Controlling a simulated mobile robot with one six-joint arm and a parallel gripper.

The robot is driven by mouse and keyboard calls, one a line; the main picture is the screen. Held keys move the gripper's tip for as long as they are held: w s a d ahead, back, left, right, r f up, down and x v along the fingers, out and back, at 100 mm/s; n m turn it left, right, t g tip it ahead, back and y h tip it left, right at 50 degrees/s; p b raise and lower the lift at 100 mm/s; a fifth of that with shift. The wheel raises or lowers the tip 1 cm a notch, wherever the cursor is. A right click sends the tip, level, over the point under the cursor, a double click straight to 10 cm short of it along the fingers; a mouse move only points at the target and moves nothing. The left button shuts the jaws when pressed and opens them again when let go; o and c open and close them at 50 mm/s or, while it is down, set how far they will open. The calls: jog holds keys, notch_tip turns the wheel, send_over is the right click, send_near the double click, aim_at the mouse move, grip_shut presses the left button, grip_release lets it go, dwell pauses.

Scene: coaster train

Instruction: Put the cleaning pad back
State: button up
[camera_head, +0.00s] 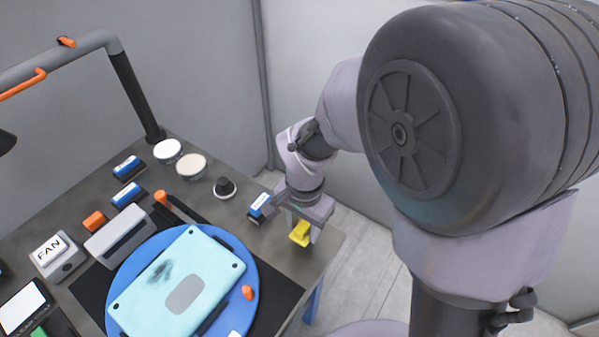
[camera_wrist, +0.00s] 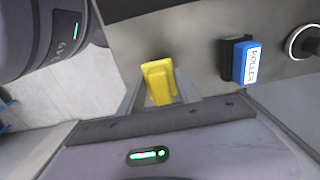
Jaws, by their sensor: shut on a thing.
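A yellow block, which looks like the cleaning pad (camera_head: 299,234), is between the fingers of my gripper (camera_head: 302,228) near the right edge of the grey table. In the wrist view the yellow pad (camera_wrist: 158,80) sits between the two fingers of my gripper (camera_wrist: 158,88), which is shut on it. The table's surface shows behind it. I cannot tell whether the pad touches the table. A teal panel (camera_head: 205,265) with a dark smudge lies on a blue round plate (camera_head: 247,310).
A blue block labelled ROLLER (camera_wrist: 246,62) stands right of the pad in the wrist view. A dark knob (camera_head: 224,187), two white round tubs (camera_head: 190,166), more blue blocks (camera_head: 128,194) and a FAN box (camera_head: 55,255) stand on the table (camera_head: 240,232). Floor lies beyond its right edge.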

aim_at(303, 234)
jog(key=shift+w+f+b, duration=0.15)
jog(key=shift+f+b, duration=0.95)
jog(key=shift+f, duration=0.85)
jog(key=o, duration=1.3)
notch_tip(303, 234, up, 12)
jog(key=p, duration=0.5)
jog(key=s+d+r+n+t+y, duration=0.1)
jog(key=s+d+r+t, duration=0.2)
jog(key=s+r, duration=0.2)
jog(key=s+d+r+n+t+y, duration=0.1)
jog(key=s+d+r+n+t, duration=0.1)
jog(key=s+r, duration=0.4)
notch_tip(303, 234, up, 3)
jog(key=shift+s+d+f+t, duration=0.2)
jog(key=shift+d+t, duration=0.2)
jog(key=shift+d, duration=0.45)
